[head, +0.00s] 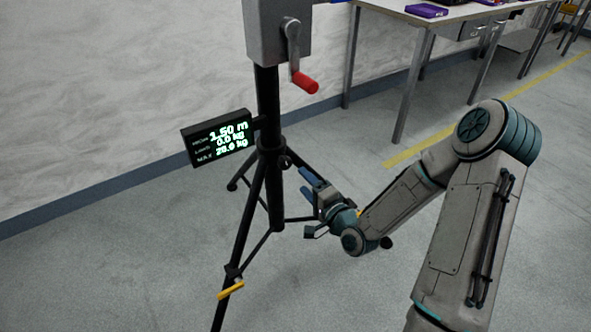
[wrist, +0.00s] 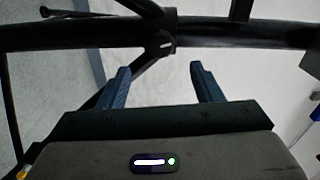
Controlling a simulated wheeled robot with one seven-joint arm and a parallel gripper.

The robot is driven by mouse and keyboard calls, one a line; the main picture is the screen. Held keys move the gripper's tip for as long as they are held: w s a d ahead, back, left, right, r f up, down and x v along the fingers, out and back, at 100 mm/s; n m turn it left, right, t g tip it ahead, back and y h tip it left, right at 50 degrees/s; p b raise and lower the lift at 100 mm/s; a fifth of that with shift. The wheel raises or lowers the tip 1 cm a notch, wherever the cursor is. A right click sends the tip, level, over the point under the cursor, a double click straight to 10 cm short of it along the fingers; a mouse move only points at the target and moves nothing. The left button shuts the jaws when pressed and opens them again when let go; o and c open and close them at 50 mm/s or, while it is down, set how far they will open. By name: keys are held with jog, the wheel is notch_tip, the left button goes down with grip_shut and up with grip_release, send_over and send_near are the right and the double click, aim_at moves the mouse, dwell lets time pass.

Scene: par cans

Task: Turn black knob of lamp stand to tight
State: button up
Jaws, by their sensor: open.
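The lamp stand (head: 268,95) is a black tripod with an upright pole. Its small black knob (head: 285,162) sticks out from the collar on the pole's right side. In the wrist view the pole (wrist: 80,35) runs sideways across the top, and a small dark part with a light mark, apparently the knob (wrist: 164,45), shows between and beyond the fingertips. My gripper (head: 304,182) is to the right of the pole, a little below the knob. In the wrist view its blue fingers (wrist: 160,66) are spread apart with nothing between them, short of the pole.
A lit display (head: 218,138) reading 1.50 m is fixed left of the pole. A grey winch box (head: 277,30) with a red-handled crank (head: 305,82) sits above. The tripod legs (head: 250,215) spread below. A white table (head: 440,12) stands at the back right.

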jog(key=shift+v, duration=2.35)
jog(key=shift+p, duration=0.3)
jog(key=s+d+r+n+g+h+p, duration=0.2)
jog(key=d+r+n+g+h+p, duration=0.25)
jog(key=r+p, duration=0.4)
jog(key=s+d+r+n+g+h+p, duration=0.25)
jog(key=d+r+n+h+p, duration=0.2)
jog(key=r+p, duration=0.4)
jog(key=s+r+g+p, duration=0.2)
jog(key=s+r+p, duration=0.2)
jog(key=s+r, duration=0.4)
jog(key=s+r+n+g+h+p, duration=0.1)
jog(key=s+r+g+p, duration=0.2)
jog(key=r, duration=1.2)
jog(key=s+p, duration=0.2)
jog(key=s, duration=0.3)
jog(key=shift+s+r, duration=0.25)
jog(key=shift+s, duration=0.1)
jog(key=shift+d, duration=0.15)
